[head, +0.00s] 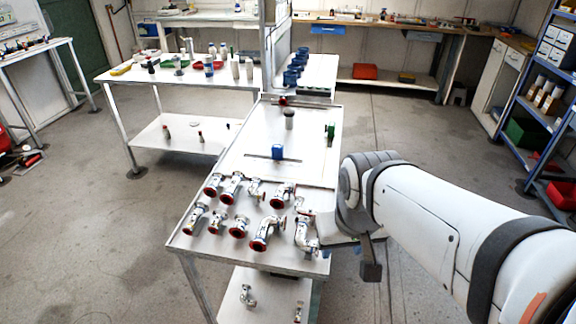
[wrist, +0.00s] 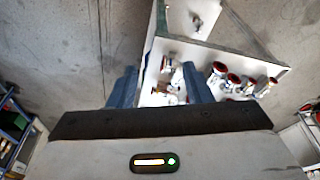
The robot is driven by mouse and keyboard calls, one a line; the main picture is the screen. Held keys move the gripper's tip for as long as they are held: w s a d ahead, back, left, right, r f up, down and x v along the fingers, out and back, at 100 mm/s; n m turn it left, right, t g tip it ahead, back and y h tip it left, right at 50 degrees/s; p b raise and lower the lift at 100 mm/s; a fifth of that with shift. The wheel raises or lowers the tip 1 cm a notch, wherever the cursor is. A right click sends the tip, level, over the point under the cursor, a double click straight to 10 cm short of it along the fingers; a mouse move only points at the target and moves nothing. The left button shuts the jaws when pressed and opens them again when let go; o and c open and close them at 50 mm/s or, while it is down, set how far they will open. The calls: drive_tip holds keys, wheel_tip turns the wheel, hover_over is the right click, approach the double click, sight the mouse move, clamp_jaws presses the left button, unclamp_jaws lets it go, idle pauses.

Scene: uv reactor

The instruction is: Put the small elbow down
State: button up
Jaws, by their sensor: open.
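Several shiny metal pipe fittings with red ends lie on the near end of the long table; I cannot tell for sure which is the small elbow. One bent fitting (head: 306,236) lies at the table's right edge, beside my arm. In the wrist view, my gripper (wrist: 159,70) is open, with its two blue-grey fingers apart. A small metal fitting (wrist: 169,63) shows between the fingertips, over the table top, and another shiny piece shows lower between the fingers. Whether either touches a finger is unclear.
The long table (head: 245,165) also bears a blue block (head: 277,152), a green piece (head: 330,131) and a grey cylinder (head: 290,119). Its middle has bare room. A lower shelf (head: 270,290) holds more fittings. A blue rack (head: 545,100) stands at right.

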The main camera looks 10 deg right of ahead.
sight(309, 211)
drive_tip(key=o, duration=0.7)
drive_tip(key=w+f, duration=0.2)
drive_tip(key=w, duration=0.2)
drive_tip(key=w+f+m+b, duration=0.1)
drive_tip(key=w, duration=0.4)
drive_tip(key=w+f+m+h+b, duration=0.1)
drive_tip(key=w+f, duration=0.1)
drive_tip(key=w, duration=0.3)
drive_tip(key=shift+w+d+f+t, duration=0.25)
drive_tip(key=shift+d+f+t, duration=0.05)
drive_tip(key=shift+d, duration=0.05)
drive_tip(key=o, duration=0.5)
drive_tip(key=shift+m+t, duration=0.4)
drive_tip(key=shift+m, duration=0.4)
drive_tip(key=w+f, duration=0.2)
drive_tip(key=w, duration=0.1)
drive_tip(key=w+a+f+b, duration=0.1)
drive_tip(key=w+f, duration=0.2)
drive_tip(key=w, duration=0.1)
drive_tip(key=w+f, duration=0.2)
drive_tip(key=w, duration=0.1)
drive_tip(key=shift+w+a+f+b, duration=0.15)
drive_tip(key=shift+w+f+b, duration=0.05)
drive_tip(key=shift+w+b, duration=0.2)
drive_tip(key=shift+c, duration=0.2)
drive_tip(key=shift+d+x, duration=0.2)
drive_tip(key=shift+x, duration=3.8)
